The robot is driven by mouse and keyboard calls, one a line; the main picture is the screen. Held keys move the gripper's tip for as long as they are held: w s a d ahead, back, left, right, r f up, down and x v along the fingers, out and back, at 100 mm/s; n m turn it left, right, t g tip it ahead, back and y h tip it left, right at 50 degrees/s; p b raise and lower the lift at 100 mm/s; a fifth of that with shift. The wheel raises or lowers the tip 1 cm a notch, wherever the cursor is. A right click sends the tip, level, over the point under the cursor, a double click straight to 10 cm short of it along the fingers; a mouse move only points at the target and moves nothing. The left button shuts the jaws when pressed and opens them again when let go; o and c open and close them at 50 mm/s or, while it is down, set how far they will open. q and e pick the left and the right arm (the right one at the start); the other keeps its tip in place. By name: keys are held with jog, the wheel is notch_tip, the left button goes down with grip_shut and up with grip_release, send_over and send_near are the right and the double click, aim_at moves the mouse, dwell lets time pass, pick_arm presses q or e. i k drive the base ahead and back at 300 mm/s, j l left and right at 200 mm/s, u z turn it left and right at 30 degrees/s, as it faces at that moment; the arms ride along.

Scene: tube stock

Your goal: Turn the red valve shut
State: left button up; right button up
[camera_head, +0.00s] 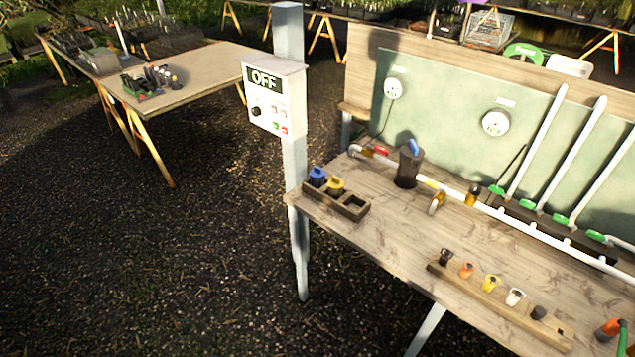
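A small red handle (381,151), which looks like the red valve, sits on the white pipe (452,192) near its left end. The pipe runs along the back of the wooden workbench (400,235). The handle is small in the picture, and its exact angle to the pipe is hard to tell. Neither of my grippers shows in the head view, and nothing touches the handle.
A dark cylinder (408,168) with a blue top stands right of the red handle. A post carries a control box (273,98) reading OFF. A wooden holder (352,207) with blue and yellow caps sits at the bench's left corner. Gravel ground left of the bench is open.

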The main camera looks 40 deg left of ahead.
aim_at(380, 149)
jog(key=i+j+u, duration=0.1)
jog(key=u, duration=0.25)
jog(key=i+u, duration=0.45)
jog(key=u, duration=0.2)
